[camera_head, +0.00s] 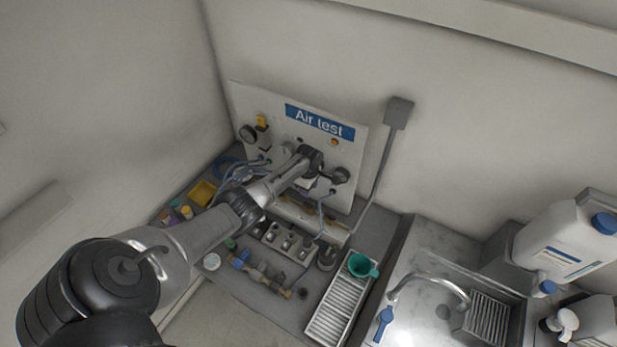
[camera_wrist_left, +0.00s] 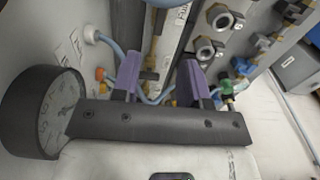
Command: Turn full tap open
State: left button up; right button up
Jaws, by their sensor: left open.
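The white "Air test" panel (camera_head: 352,165) stands against the wall. My left arm comes in from the left, and its gripper (camera_head: 318,186) is at the panel's lower right part, beside a round gauge (camera_head: 341,175). In the left wrist view the gripper (camera_wrist_left: 160,78) is open, with two purple fingertips apart. A small dark fitting (camera_wrist_left: 149,75) and a blue hose (camera_wrist_left: 150,98) show between or behind the fingers; I cannot tell whether they touch. The gauge (camera_wrist_left: 52,112) is close at left. I cannot tell which fitting is the full tap. My right gripper is not in view.
The bench holds a yellow tray (camera_head: 203,193), several metal fittings (camera_head: 285,241), a white slotted tray (camera_head: 338,308) and a green funnel (camera_head: 362,266). A sink tap (camera_head: 430,281) and a white jug (camera_head: 565,240) stand at right. Blue hoses run near the gripper.

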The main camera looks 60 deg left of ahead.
pick_arm(q)
jog(key=shift+r, duration=1.9)
